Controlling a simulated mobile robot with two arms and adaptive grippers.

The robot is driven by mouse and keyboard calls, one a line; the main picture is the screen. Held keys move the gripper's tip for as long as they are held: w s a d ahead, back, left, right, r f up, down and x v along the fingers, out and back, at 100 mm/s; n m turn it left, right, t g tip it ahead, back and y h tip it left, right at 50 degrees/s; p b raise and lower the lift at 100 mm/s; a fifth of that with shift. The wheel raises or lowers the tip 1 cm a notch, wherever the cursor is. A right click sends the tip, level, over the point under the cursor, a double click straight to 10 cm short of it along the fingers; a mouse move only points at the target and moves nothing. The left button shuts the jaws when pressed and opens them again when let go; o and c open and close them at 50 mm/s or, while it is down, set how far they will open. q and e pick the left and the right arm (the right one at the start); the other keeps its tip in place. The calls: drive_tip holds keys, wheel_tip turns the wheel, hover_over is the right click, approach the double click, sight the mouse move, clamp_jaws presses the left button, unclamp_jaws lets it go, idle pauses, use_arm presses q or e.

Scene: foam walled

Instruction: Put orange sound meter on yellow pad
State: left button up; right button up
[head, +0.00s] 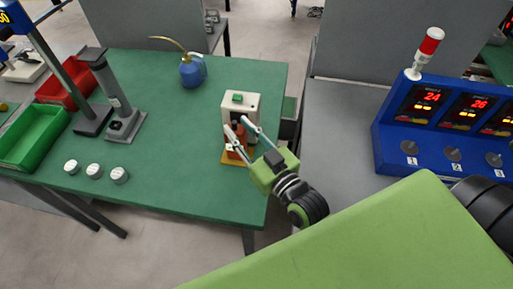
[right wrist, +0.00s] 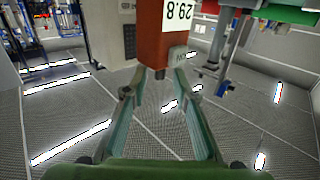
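The orange sound meter (head: 236,150) stands upright on the yellow pad (head: 246,159), partly hidden behind my right gripper's fingers. In the right wrist view the meter (right wrist: 153,45) shows its "29.8" display upside down, with a small dark tip near the fingers. My right gripper (head: 235,124) has its fingertips on either side of the meter's upper part. In the wrist view the fingers (right wrist: 158,78) are spread, with a gap beside the dark tip, so the gripper looks open. My left gripper is not in view.
A pale box with a green button (head: 239,108) stands right behind the meter. A blue oil can (head: 191,72), a grey stand (head: 124,121), a green bin (head: 33,141) and three small round weights (head: 94,171) are on the green table (head: 180,165). The table's middle is clear.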

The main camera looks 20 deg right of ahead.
drive_tip(key=s+d+b, duration=0.1)
drive_tip(key=s+b, duration=0.1)
drive_tip(key=s, duration=0.7)
drive_tip(key=shift+d, duration=0.35)
idle(1.5)
